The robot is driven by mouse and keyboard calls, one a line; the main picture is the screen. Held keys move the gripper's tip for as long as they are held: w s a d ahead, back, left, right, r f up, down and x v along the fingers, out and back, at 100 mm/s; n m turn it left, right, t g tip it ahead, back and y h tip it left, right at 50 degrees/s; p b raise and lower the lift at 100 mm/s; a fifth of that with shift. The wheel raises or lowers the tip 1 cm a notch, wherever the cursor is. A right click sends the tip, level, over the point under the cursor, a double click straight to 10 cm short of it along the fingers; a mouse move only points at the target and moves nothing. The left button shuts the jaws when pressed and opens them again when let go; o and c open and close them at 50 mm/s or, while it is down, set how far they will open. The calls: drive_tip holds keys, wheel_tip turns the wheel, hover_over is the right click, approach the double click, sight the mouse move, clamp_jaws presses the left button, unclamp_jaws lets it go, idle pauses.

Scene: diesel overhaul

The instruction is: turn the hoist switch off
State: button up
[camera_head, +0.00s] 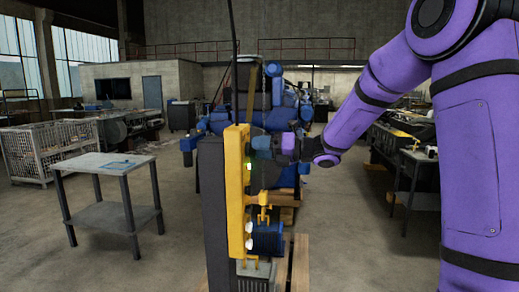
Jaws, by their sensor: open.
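A yellow upright panel (236,195) stands in the middle, fixed to a dark grey post (213,215). A small lit yellow-green spot (249,166) shows on its right side. I cannot tell whether it is the hoist switch or its lamp, nor which way a switch is set. My purple arm reaches in from the right. My gripper (264,143) is at the panel's upper right, just above the lit spot. It is open and small in view; I cannot tell whether it touches the panel. Its fingers hold nothing that I can see.
A blue engine (275,100) stands behind the panel. A blue drum (267,238) is low on the panel's right. A grey table (102,162) and a wire cage (30,155) are at the left. Benches stand at the right. The floor between table and post is clear.

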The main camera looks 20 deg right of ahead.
drive_tip(key=shift+w+a, duration=0.1)
drive_tip(key=shift+a, duration=0.1)
clamp_jaws()
